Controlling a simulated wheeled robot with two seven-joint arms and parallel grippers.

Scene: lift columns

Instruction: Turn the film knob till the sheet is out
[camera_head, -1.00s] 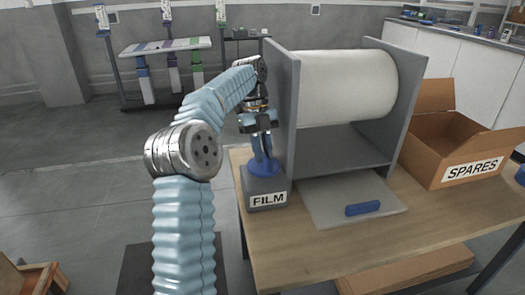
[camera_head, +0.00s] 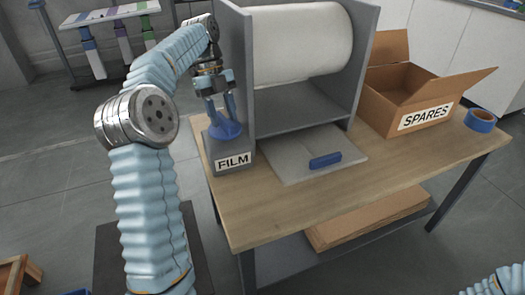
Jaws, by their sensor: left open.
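The blue film knob (camera_head: 225,130) sits on top of a grey box (camera_head: 229,158) labelled FILM, at the table's left end. My left gripper (camera_head: 221,113) points down over the knob, its open fingers reaching down to it. I cannot tell whether they touch it. A large white roll (camera_head: 300,45) lies across a grey frame (camera_head: 238,75) beside the box. A pale flat board (camera_head: 285,163) with a blue bar (camera_head: 325,160) on it lies in front of the frame. I see no film sheet hanging from the roll. My right gripper is out of view.
The wooden table (camera_head: 330,205) holds an open cardboard box (camera_head: 385,110) marked SPARES and a blue tape roll (camera_head: 480,120) on the right. Flat cardboard (camera_head: 365,222) lies on the lower shelf. The table's front strip is clear.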

